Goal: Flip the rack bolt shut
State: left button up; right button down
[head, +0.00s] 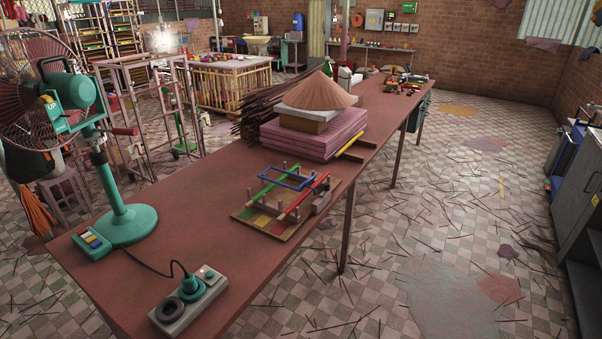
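A pinkish metal rack frame (148,68) stands on the floor at the left, behind the long table and partly behind the green fan. A small red piece (125,131) sits on the near side of the frame and may be the bolt or its handle. It is too small to tell whether the bolt is open or shut. Neither of my grippers is in view.
The long reddish table (190,205) runs from the near left to the back. It carries a green fan (128,222), a socket box (188,303), a peg board (250,217) and pink stacked slabs (312,138). Sticks litter the tiled floor (440,215) at right.

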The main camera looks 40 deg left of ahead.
aim_at(326, 186)
jog(key=i+j+u, duration=0.1)
jog(key=i+u, duration=0.7)
jog(key=i+l+u, duration=0.1)
jog(key=i+u, duration=0.25)
jog(key=i+j+u, duration=0.25)
jog(key=i, duration=0.25)
jog(key=i+l+u, duration=0.1)
jog(key=i+u, duration=0.15)
jog(key=i, duration=0.25)
